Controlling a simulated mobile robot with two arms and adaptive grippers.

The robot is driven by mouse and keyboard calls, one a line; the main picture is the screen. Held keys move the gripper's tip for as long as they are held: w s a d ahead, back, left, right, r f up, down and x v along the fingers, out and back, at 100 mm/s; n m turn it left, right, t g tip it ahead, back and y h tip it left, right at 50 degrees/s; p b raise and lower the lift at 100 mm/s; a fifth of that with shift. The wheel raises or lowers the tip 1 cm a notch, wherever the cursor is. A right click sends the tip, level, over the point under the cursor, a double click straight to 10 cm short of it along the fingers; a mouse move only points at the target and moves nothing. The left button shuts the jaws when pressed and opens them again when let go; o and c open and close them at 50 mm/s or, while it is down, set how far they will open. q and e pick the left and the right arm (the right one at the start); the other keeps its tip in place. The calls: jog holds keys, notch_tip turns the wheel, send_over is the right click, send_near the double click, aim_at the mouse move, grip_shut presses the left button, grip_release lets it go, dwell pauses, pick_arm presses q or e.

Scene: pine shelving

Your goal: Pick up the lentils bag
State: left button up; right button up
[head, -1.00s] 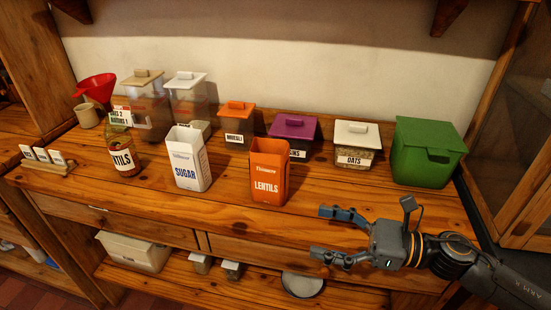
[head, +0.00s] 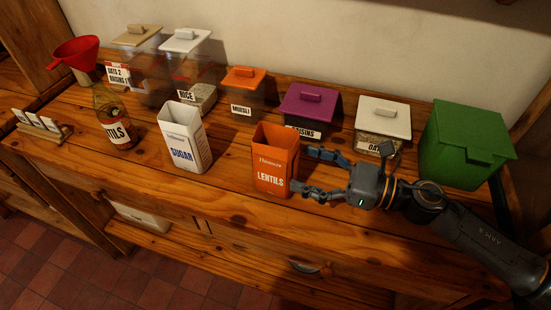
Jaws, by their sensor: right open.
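The lentils bag (head: 273,165) is an orange, open-topped upright pack labelled LENTILS, standing on the wooden counter near its front edge. My right gripper (head: 303,170) is open just to the right of the bag, its fingers pointing left at it. One fingertip is by the bag's right rear side and the other by its front right edge. I cannot tell whether they touch it. A glass bottle (head: 116,125) with a label ending in NTILS stands at the left. My left gripper is not in view.
A white sugar pack (head: 184,140) stands left of the bag. Behind are lidded containers: muesli (head: 243,92), raisins (head: 309,109) and oats (head: 381,122). A green bin (head: 460,150) stands right. A red funnel (head: 76,53) and small label cards (head: 36,124) are at left.

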aim_at(275, 157)
jog(key=shift+p+x, duration=0.35)
jog(key=shift+x, duration=0.7)
jog(key=p+x, duration=0.2)
jog(key=x, duration=0.2)
jog(key=shift+a+r, duration=0.2)
jog(key=shift+w+a+f, duration=0.1)
jog(key=shift+w+a, duration=0.05)
jog(key=shift+a, duration=0.05)
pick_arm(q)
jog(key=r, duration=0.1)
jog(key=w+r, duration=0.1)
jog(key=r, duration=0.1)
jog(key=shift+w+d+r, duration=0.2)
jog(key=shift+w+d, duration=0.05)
pick_arm(e)
jog(key=c, duration=1.5)
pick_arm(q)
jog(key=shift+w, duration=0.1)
pick_arm(e)
jog(key=shift+c, duration=0.2)
